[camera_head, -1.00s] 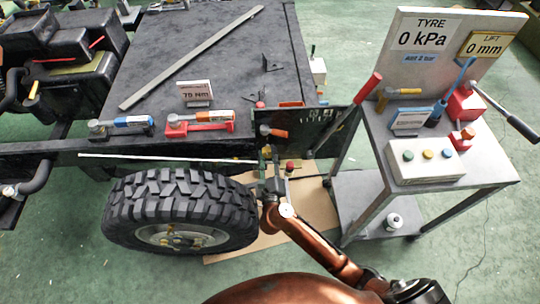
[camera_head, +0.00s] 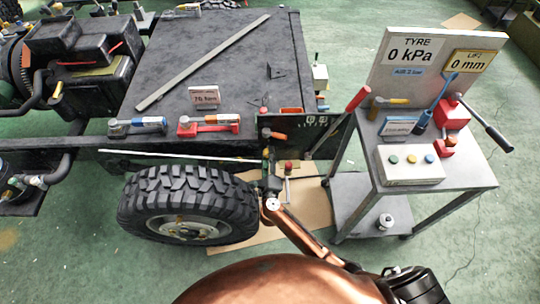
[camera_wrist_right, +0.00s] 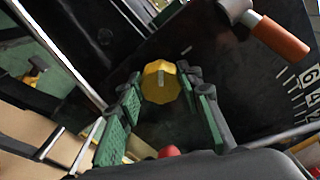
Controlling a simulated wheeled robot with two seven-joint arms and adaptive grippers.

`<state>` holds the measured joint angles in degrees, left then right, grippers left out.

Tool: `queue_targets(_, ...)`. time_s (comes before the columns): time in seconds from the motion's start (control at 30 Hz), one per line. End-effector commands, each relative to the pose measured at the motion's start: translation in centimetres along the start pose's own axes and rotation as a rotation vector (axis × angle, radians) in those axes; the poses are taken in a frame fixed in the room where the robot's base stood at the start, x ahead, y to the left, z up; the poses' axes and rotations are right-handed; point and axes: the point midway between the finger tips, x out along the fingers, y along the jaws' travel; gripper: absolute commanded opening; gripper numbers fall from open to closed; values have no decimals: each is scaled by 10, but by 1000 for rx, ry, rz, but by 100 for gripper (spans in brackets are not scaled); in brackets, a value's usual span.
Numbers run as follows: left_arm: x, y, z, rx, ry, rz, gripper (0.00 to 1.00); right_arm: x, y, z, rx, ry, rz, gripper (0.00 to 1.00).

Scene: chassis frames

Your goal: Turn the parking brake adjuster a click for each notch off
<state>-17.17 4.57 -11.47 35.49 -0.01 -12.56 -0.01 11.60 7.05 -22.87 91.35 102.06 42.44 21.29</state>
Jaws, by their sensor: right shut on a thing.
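The yellow scalloped knob (camera_wrist_right: 160,82), which looks like the adjuster, sits on a dark plate (camera_wrist_right: 240,85) and bears a pale pointer mark. My right gripper (camera_wrist_right: 160,80) has its green-padded fingers on either side of the knob, shut on it. In the head view the right gripper (camera_head: 270,178) is at the plate beside the wheel, and the knob is hidden there. An orange-handled lever (camera_wrist_right: 280,36) is on the plate, near a white scale with numbers (camera_wrist_right: 309,75); the lever also shows in the head view (camera_head: 274,134). My left gripper is not in view.
A tyre (camera_head: 190,205) stands just left of the right gripper. A red knob (camera_head: 289,166) is close on its right, also low in the wrist view (camera_wrist_right: 170,151). A trolley (camera_head: 440,184) with a TYRE sign (camera_head: 410,50) stands at the right.

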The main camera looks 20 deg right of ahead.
Motion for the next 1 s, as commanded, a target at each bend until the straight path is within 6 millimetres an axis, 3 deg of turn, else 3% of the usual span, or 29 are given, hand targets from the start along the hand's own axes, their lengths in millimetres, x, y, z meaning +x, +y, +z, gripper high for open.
queue_targets(0.03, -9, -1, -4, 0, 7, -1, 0, -1, -3, 4, -29, -1, 2, 9)
queue_targets(0.3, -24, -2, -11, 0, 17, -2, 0, -1, 0, 2, -150, -2, 2, 9)
queue_targets(0.93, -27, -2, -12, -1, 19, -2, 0, -1, 3, 1, -195, -2, 3, 9)
queue_targets(0.97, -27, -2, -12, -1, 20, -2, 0, -1, 3, 1, -195, -2, 3, 35)
queue_targets(1.0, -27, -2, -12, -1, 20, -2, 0, -1, 3, 1, -195, -2, 3, 38)
